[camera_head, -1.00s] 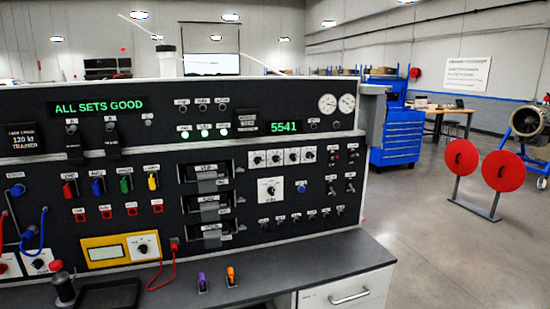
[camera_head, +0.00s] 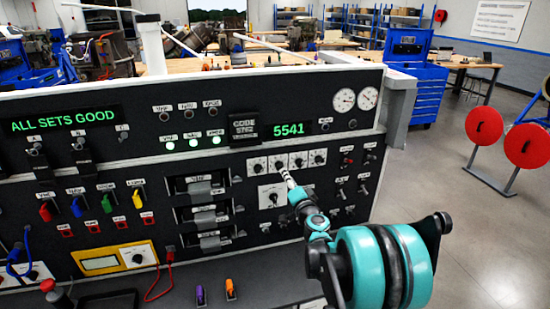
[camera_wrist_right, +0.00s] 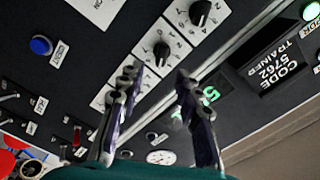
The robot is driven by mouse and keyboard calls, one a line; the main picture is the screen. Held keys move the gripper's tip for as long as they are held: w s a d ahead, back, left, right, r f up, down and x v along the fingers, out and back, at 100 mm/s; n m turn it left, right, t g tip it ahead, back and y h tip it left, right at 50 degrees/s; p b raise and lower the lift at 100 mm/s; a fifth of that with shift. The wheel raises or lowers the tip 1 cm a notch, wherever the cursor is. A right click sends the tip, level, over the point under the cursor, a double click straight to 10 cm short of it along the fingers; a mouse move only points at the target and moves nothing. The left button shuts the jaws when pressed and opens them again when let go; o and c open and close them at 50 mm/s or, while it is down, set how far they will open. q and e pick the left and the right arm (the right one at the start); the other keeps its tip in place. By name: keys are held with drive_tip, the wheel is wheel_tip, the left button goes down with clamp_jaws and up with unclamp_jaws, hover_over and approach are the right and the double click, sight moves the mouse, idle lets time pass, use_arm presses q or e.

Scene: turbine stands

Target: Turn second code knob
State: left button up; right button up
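Four-knob code row: the second code knob (camera_head: 278,162) is a small black dial on a white plate in the panel's upper right. It also shows in the right wrist view (camera_wrist_right: 161,53), with the first code knob (camera_wrist_right: 199,12) beside it. My right gripper (camera_head: 286,176) is at the row, its tip just below the second knob. In the right wrist view my right gripper (camera_wrist_right: 157,75) has its fingers apart, with the second knob seen between and beyond the tips. Contact is not visible. The left finger partly hides the other knobs. My left gripper is out of view.
The code sign (camera_wrist_right: 275,62) reads 5762. A larger dial (camera_head: 271,196) and switches lie below the row. The panel's bench (camera_head: 200,270) carries purple and orange switches.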

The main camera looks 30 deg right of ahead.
sight(280, 167)
drive_tip(key=x, duration=0.7)
drive_tip(key=shift+b, duration=0.3)
drive_tip(key=shift+w+a, duration=0.1)
clamp_jaws()
